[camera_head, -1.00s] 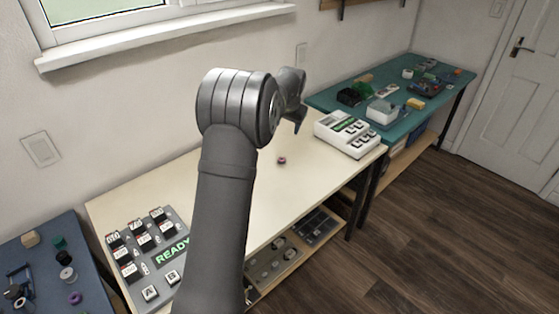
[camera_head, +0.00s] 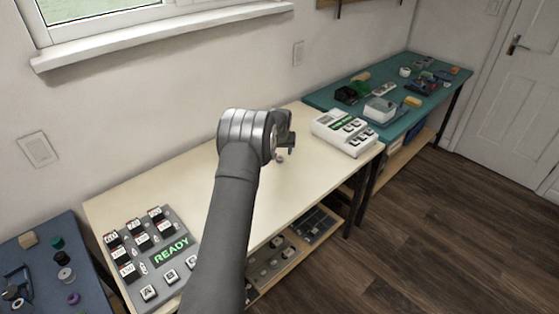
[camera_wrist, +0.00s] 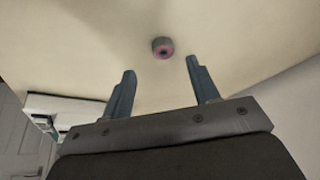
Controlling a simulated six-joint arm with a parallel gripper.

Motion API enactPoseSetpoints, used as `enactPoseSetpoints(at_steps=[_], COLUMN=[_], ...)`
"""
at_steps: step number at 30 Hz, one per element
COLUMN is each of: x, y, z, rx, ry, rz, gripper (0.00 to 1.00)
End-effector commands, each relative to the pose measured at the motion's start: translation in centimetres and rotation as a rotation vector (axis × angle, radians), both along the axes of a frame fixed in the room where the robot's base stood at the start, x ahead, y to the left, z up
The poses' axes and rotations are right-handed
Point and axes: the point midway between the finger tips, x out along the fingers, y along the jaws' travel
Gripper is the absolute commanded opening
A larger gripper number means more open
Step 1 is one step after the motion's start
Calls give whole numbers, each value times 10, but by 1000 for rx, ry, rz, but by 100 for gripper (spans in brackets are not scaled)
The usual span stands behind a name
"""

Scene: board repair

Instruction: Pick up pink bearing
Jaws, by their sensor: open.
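The pink bearing (camera_head: 280,158) is a small ring lying on the cream table (camera_head: 205,195), just beside my gripper (camera_head: 291,149) in the head view. In the wrist view the bearing (camera_wrist: 163,47) shows pink with a dark centre and lies on the bare tabletop. It is beyond the tips of my gripper (camera_wrist: 160,66), roughly between the lines of the two fingers. The fingers are apart, with nothing between them. The bearing is not touched by either finger in the wrist view.
A white device with keys (camera_head: 347,132) stands right of the bearing. A teal bench (camera_head: 320,99) with parts is at the back right, and a blue bench (camera_head: 45,262) at the left. The table around the bearing is clear.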

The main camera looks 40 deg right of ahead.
Motion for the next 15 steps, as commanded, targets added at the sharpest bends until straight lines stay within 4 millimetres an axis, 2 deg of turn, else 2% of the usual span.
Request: enactPoseSetpoints(at_steps=[8,15], x=[6,18], y=[-4,-11], z=[-16,-44], rx=[0,1], ry=[0,1], rz=[0,0], gripper=[55,55])
